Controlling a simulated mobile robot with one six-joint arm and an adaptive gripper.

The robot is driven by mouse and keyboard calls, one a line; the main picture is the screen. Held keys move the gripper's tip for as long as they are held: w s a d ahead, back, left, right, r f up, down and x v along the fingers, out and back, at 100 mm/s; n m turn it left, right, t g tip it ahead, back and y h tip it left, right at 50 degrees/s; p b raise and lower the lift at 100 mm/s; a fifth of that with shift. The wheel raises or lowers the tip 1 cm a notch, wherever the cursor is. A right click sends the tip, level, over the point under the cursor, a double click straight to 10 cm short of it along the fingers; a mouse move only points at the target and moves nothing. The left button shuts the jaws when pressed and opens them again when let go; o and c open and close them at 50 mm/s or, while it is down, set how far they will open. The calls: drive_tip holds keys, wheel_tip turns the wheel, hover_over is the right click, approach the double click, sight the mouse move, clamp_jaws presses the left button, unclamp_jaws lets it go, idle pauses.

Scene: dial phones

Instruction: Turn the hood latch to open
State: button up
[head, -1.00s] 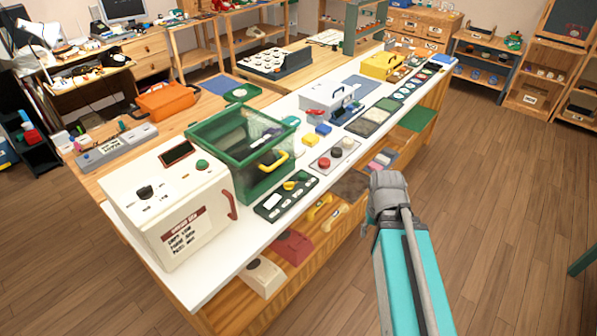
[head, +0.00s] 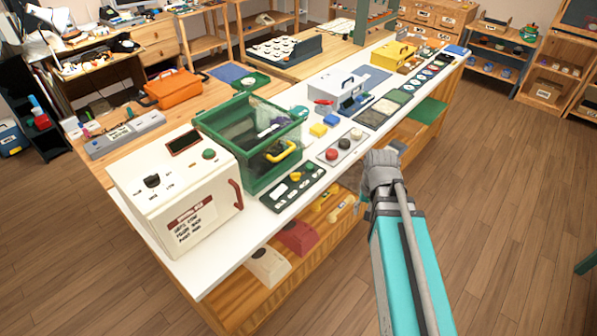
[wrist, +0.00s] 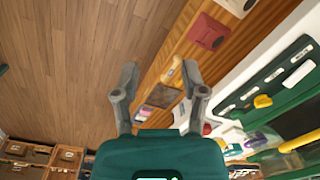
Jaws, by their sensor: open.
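A green-framed hood (head: 245,185) with clear panels stands on the white-topped bench, with a yellow handle (head: 282,152) on its front. The handle also shows at the right of the wrist view (wrist: 300,142). A dark green panel (head: 272,197) in front of the hood carries a yellow knob (head: 295,176), also seen in the wrist view (wrist: 262,101). I cannot tell which yellow part is the latch. My gripper (wrist: 160,68) is open and empty, off the bench's front edge, to the right of the hood and touching nothing I can see.
A cream box (head: 170,190) with a red handle stands left of the hood. A plate with red and black buttons (head: 340,148) lies to its right. The shelf below holds a red case (head: 298,237) and other items. The wooden floor (head: 480,190) on the right is clear.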

drive_tip(key=w+a+r+m+y+p, duration=0.1)
drive_tip(key=w+a+m, duration=0.3)
drive_tip(key=w, duration=0.3)
drive_tip(key=w+a+r+m+y+p, duration=0.1)
drive_tip(key=w+a+m, duration=0.3)
drive_tip(key=w, duration=0.3)
drive_tip(key=m+y, duration=0.2)
drive_tip(key=m, duration=0.5)
approach(296, 173)
drive_tip(key=v, duration=0.5)
drive_tip(key=shift+w+f+g+p, duration=0.2)
drive_tip(key=shift+w+g+p, duration=0.2)
drive_tip(key=shift+f, duration=0.15)
drive_tip(key=b+x, duration=1.2)
drive_tip(key=x, duration=0.1)
drive_tip(key=shift+a+f+b, duration=0.2)
drive_tip(key=shift+f+b, duration=0.05)
drive_tip(key=shift+b, duration=0.15)
clamp_jaws()
